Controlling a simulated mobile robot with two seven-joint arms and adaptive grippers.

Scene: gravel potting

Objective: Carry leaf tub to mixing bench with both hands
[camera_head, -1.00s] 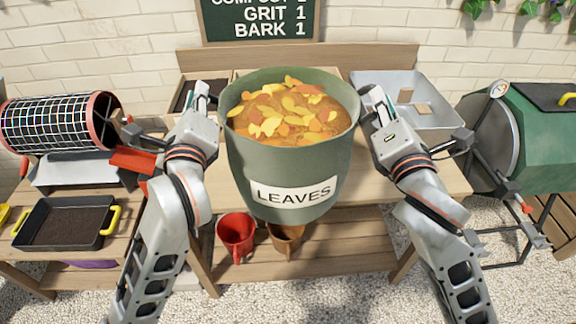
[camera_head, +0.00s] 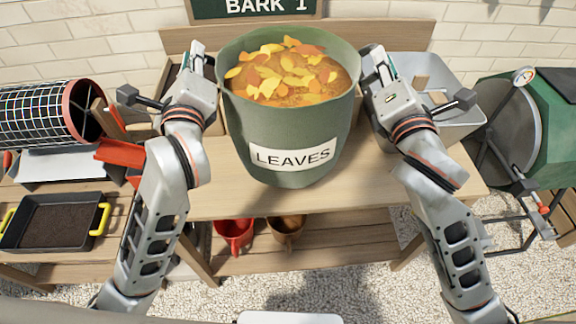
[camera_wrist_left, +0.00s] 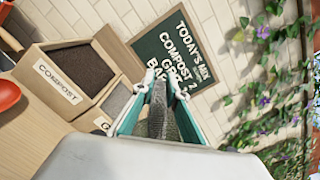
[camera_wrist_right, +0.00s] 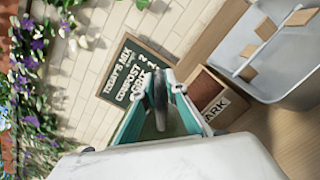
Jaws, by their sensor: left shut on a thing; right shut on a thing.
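The leaf tub (camera_head: 290,125) is a green-grey bucket labelled LEAVES, filled with yellow and orange leaves, upright in the middle of the head view. My left gripper (camera_head: 205,62) is shut on its left rim, and my right gripper (camera_head: 370,62) is shut on its right side. The wrist views show each gripper's jaws (camera_wrist_left: 160,110) closed around a dark part of the tub, also in the right wrist view (camera_wrist_right: 160,105). The tub appears over the wooden mixing bench (camera_head: 215,195); whether its base touches the top, I cannot tell.
A grey metal tray (camera_head: 440,75) is at the bench's back right. Bins, including a compost bin (camera_wrist_left: 75,72) and a bark bin (camera_wrist_right: 205,95), stand behind the tub. A red pot (camera_head: 233,232) and a brown pot (camera_head: 286,232) sit on the lower shelf. A green drum (camera_head: 540,130) stands at right.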

